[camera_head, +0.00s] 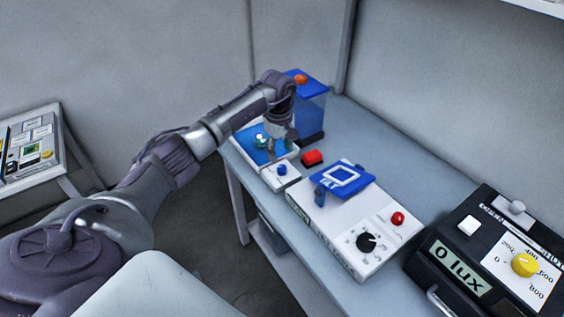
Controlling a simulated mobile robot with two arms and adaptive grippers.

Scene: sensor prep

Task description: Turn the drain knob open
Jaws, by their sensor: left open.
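A small blue knob (281,170) sits on the white front part of a shallow unit with a blue basin (253,150). It looks like the drain knob, but no label on it is readable. My left arm reaches in from the left over the basin. My left gripper (284,143) points down above the basin's right side, behind and above the blue knob and apart from it. It is open; its fingers are small and partly hidden by the wrist. My right gripper is not in view.
A blue tank (314,106) with an orange cap (301,78) stands behind the gripper. A white device (336,228) with black knob and red button, and a black lux box (480,255), stand nearer.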

